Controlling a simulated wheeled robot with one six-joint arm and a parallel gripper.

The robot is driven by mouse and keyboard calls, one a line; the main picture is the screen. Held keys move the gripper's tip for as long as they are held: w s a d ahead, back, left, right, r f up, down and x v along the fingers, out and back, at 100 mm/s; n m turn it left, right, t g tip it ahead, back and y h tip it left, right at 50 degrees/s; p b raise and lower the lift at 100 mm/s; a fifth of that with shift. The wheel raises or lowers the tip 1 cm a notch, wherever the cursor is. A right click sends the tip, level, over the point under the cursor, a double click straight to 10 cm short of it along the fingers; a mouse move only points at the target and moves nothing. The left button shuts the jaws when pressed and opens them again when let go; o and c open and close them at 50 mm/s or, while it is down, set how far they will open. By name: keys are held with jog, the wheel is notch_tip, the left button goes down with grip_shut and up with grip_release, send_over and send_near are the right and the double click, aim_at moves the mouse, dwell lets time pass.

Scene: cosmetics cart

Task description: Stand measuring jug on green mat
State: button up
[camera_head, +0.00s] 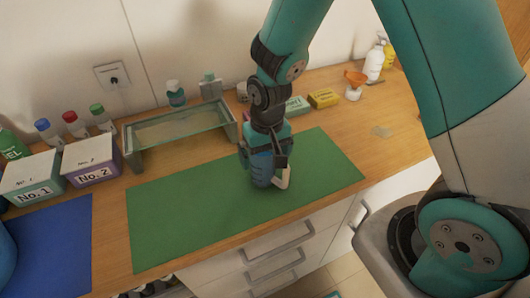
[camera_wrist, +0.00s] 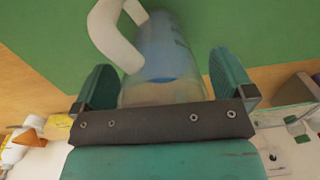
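The measuring jug (camera_wrist: 168,60) is clear, with a bluish tint and a white handle (camera_wrist: 112,36). In the head view the jug (camera_head: 263,176) is upright over the right part of the green mat (camera_head: 185,215), its base at or just above the mat; I cannot tell which. My gripper (camera_head: 266,155) points down over the jug. The gripper palm hides part of the jug's upper end.
A glass shelf stand (camera_head: 180,130) stands behind the mat. Labelled boxes (camera_head: 90,160) and several capped bottles are at the left, beside a blue mat (camera_head: 50,240). A yellow box (camera_head: 323,98) and an orange funnel (camera_head: 355,80) are at the back right. The mat's left half is clear.

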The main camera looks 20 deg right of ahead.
notch_tip(320, 180, up, 12)
jog(key=b, duration=0.2)
jog(key=s+a+r+n+y, duration=0.1)
jog(key=s+a+r+n, duration=0.1)
jog(key=s, duration=0.6)
jog(key=s+a+r+n+y, duration=0.2)
jog(key=s+r+n, duration=0.3)
jog(key=s, duration=0.4)
jog(key=shift+s+a+r+y, duration=0.3)
jog(key=shift+r, duration=0.35)
